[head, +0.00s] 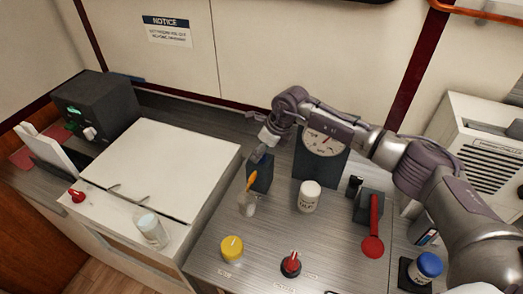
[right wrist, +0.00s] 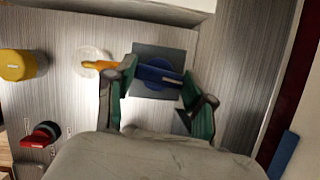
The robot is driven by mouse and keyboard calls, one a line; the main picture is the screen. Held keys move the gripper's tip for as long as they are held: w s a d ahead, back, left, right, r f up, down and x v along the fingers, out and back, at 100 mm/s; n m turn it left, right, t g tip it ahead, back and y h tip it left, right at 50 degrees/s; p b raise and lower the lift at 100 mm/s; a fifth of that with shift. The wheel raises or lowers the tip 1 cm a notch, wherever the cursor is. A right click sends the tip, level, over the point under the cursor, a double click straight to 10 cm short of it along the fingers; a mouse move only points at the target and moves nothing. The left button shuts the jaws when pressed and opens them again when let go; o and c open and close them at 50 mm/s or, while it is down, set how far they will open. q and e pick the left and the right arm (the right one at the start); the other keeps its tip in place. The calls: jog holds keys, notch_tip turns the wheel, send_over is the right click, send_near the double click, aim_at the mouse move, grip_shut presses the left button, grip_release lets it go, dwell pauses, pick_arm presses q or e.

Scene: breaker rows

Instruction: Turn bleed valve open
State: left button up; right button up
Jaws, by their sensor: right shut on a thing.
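A blue knob with a raised bar handle (right wrist: 160,76) sits on a dark grey square block in the right wrist view. In the head view the block (head: 260,174) stands on the counter below my right gripper (head: 264,152). My right gripper (right wrist: 158,82) is shut on the blue handle, one finger at each end of the bar. In the head view the gripper hides the knob. I cannot read a label that names the bleed valve. My left gripper is not in view.
Beside the block is an orange handle (head: 251,183) on a pale round part. A white jar (head: 309,197), yellow knob (head: 232,248), red knob (head: 291,263) and red lever (head: 373,244) stand nearby. A gauge (head: 323,148) stands behind. The white panel (head: 165,165) at left is mostly clear.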

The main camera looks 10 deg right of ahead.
jog(key=m+b, duration=0.1)
jog(key=m, duration=0.1)
jog(key=m+t+h+b, duration=0.1)
jog(key=m+b, duration=0.1)
jog(key=shift+a+f, duration=0.15)
jog(key=shift+f, duration=0.05)
jog(key=m+h+b, duration=0.1)
jog(key=m+b, duration=0.3)
jog(key=m+h+b, duration=0.2)
jog(key=m+b, duration=0.3)
jog(key=shift+a+h, duration=0.2)
jog(key=shift+h, duration=0.1)
jog(key=shift+r+m+h+b, duration=0.25)
jog(key=shift+m+h+b, duration=0.35)
jog(key=shift+m+b, duration=1)
jog(key=o, duration=1.2)
jog(key=shift+c, duration=0.2)
jog(key=shift+r, duration=0.1)
jog(key=v, duration=1.1)
jog(key=shift+r, duration=0.4)
